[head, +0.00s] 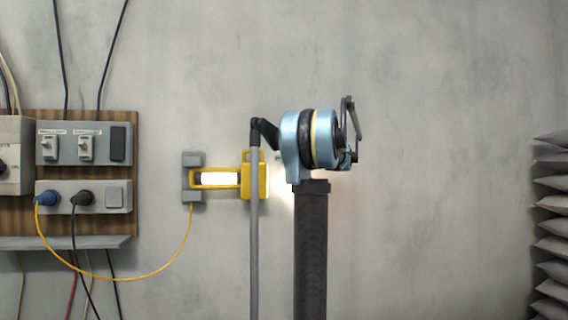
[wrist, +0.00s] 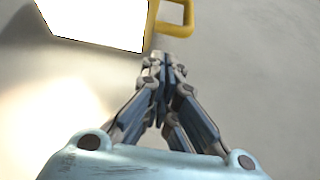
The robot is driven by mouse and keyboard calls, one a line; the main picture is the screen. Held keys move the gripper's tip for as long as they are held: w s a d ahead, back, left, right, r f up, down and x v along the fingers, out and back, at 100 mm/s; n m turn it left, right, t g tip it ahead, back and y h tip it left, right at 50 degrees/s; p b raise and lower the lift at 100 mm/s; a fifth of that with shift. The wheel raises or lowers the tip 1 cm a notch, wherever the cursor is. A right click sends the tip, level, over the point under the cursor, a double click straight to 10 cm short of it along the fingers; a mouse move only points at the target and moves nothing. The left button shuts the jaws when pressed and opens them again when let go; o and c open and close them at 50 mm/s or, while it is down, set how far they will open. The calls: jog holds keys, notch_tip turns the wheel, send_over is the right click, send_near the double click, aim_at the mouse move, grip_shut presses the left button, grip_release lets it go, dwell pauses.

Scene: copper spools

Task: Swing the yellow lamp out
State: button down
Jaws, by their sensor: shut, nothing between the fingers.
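The yellow lamp (head: 246,178) sits at the wall on a grey bracket (head: 192,160), partly hidden in the head view behind a thin grey rod and my arm. A bright white area shows beside its yellow body, and light falls on the wall to its right. In the wrist view the lamp's white glowing face (wrist: 95,20) fills the upper left, with its yellow loop handle (wrist: 188,18) at the top. My gripper (wrist: 163,66) is shut and empty, its tips just below the handle in the picture. I cannot tell whether they touch it.
A wooden board (head: 130,160) with sockets, plugs and a grey ledge (head: 65,243) is on the wall at left. A yellow cable (head: 150,277) hangs from there to the lamp bracket. Dark spiky padding (head: 550,240) stands at the right edge. The wall between my arm and the padding is clear.

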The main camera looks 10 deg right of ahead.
aim_at(270, 158)
jog(key=shift+x, duration=2.95)
